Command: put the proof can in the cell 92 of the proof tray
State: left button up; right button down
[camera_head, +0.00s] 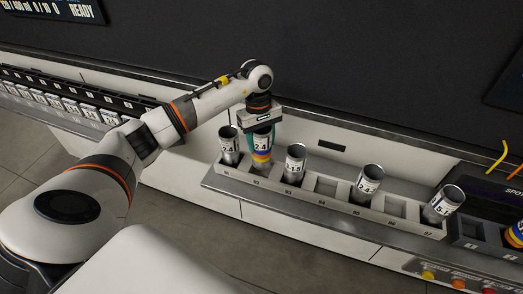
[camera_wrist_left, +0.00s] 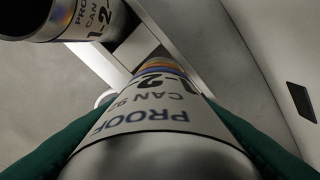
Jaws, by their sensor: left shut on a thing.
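My left gripper (camera_head: 261,133) has green fingers and is shut on the proof can (camera_head: 262,145). The can has a white label and coloured bands near its lower end. In the left wrist view the can (camera_wrist_left: 165,105) points away from the camera, its label reading "PROOF CAN 92". The proof tray (camera_head: 330,212) is a long grey row of numbered cells. The can's lower end is at cell 92, between the cans in cells 91 and 93; I cannot tell how deep it sits. My right gripper is not in view.
Tilted cans stand in cell 91 (camera_head: 229,147), cell 93 (camera_head: 295,160), cell 95 (camera_head: 368,181) and cell 97 (camera_head: 443,204). Cell 94 (camera_head: 326,187) and cell 96 (camera_head: 395,208) are empty. The neighbouring can (camera_wrist_left: 85,20) is close by in the left wrist view.

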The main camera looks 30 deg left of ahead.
aim_at(261, 151)
pick_arm(q)
jog(key=shift+f, duration=0.4)
notch_tip(261, 151, down, 4)
jog(key=shift+r+p, duration=0.2)
jog(key=shift+p, duration=0.55)
jog(key=shift+f, duration=0.35)
jog(key=o, duration=1.1)
